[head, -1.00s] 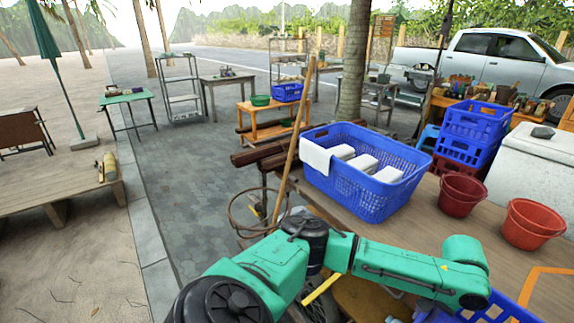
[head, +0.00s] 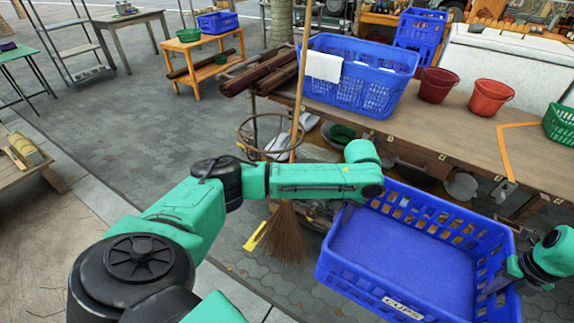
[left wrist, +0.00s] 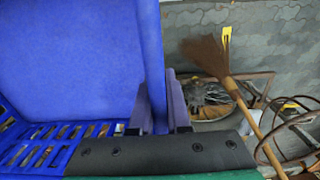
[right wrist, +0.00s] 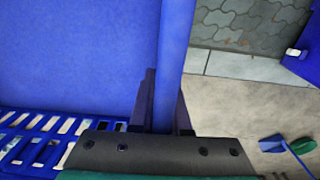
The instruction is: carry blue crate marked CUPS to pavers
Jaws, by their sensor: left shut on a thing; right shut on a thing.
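The blue crate marked CUPS (head: 350,281) is empty and roughly level, held in front of me at the lower right of the head view. My left gripper (left wrist: 170,102) is shut on one side wall of the crate, which passes between its fingers. In the head view my left arm hides that grip. My right gripper (head: 505,277) is shut on the opposite wall; this also shows in the right wrist view (right wrist: 166,108). The grey pavers (head: 105,118) cover the ground to the left and ahead.
A wooden table (head: 455,130) behind the crate bears a blue basket (head: 355,85) with a white cloth, red buckets (head: 489,97) and a green basket (head: 561,122). A broom (head: 280,232) and wire hoop stand near my left arm. Open paving lies left of them.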

